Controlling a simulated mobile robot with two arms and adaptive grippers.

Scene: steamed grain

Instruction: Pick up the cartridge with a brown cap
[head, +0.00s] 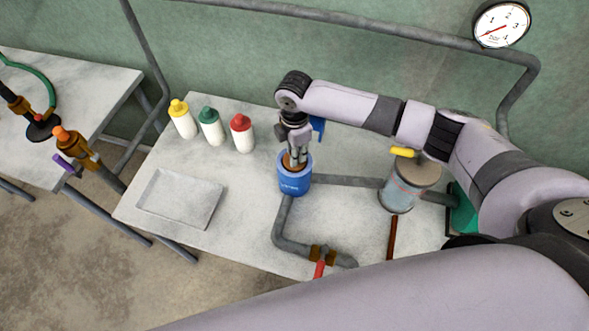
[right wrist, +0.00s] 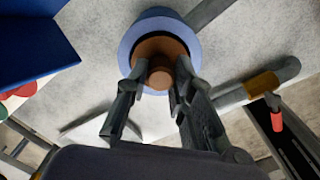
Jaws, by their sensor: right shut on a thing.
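A brown cap (right wrist: 158,54) with a raised round knob (right wrist: 161,74) sits inside the rim of a blue cylinder (head: 294,182) on the table. The blue cylinder's ring also shows in the right wrist view (right wrist: 130,45). My right gripper (head: 296,160) points down over it. In the right wrist view, its two fingers (right wrist: 163,86) are on either side of the brown knob, shut on it. The cap is partly hidden by the fingers in the head view. Any cartridge body below the cap is hidden inside the blue cylinder. My left gripper is not in view.
Bottles with yellow (head: 178,106), green (head: 208,114) and red (head: 240,121) caps stand at the back left. A shallow tray (head: 181,224) lies at the left. A grey pipe (head: 287,243) with a red-handled valve (head: 319,268) runs in front. A glass cylinder (head: 398,196) stands right.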

